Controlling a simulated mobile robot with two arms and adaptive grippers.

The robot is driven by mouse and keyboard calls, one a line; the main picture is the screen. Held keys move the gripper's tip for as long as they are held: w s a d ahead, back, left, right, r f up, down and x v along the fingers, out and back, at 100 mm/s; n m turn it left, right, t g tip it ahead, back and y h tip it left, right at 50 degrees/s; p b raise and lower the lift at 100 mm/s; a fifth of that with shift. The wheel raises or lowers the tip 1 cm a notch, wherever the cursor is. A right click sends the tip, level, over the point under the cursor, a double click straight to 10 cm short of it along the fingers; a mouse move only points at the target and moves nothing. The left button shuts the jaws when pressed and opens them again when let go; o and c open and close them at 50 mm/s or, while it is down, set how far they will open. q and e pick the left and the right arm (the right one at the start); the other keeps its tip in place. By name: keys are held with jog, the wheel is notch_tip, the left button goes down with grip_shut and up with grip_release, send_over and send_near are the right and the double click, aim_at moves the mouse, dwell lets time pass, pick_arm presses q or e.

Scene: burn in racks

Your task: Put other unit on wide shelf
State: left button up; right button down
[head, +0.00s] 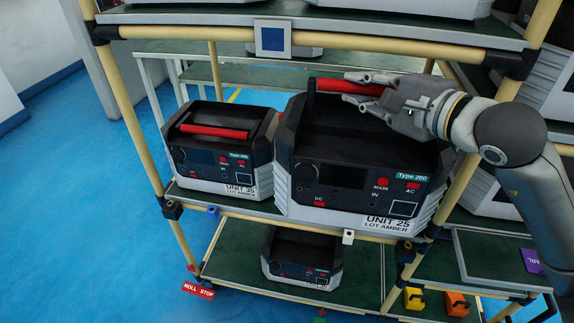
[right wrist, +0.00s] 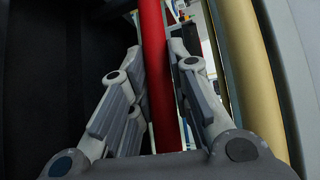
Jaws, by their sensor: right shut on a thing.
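My right gripper (head: 368,92) is shut on the red handle (head: 335,85) of the large unit labelled UNIT 25 LOT AMBER (head: 325,210). In the right wrist view the red handle (right wrist: 154,75) runs between the two fingers (right wrist: 157,75). This unit is at the front right of the middle shelf; I cannot tell if its base touches the shelf. A smaller unit labelled UNIT 35 LOT AMBER (head: 215,180), with a red handle, stands to its left on the same shelf (head: 185,200). Another unit (head: 300,258) sits on the lower shelf (head: 235,250). My left gripper is out of view.
The rack has yellow posts (head: 140,135) with black joints. An upper shelf (head: 215,38) with units hangs above. Yellow and orange blocks (head: 414,298) lie low at right, and a red ROLL STOP tag (head: 198,290) hangs low at left. Blue floor (head: 65,190) is clear at left.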

jog(key=shift+w+d+r, duration=0.25)
jog(key=shift+w+r, duration=0.1)
jog(key=shift+w, duration=0.1)
jog(key=w+d+f+b, duration=0.1)
jog(key=w+d+f, duration=0.4)
jog(key=w+f, duration=0.7)
jog(key=c, duration=1.8)
grip_release()
jog(key=shift+f, duration=0.75)
jog(key=o, duration=0.5)
jog(key=shift+s+a+r, duration=0.1)
jog(key=shift+s+r, duration=0.1)
jog(key=shift+c, duration=0.2)
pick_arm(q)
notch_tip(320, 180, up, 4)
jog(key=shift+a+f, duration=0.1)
pick_arm(e)
jog(key=shift+f, duration=0.1)
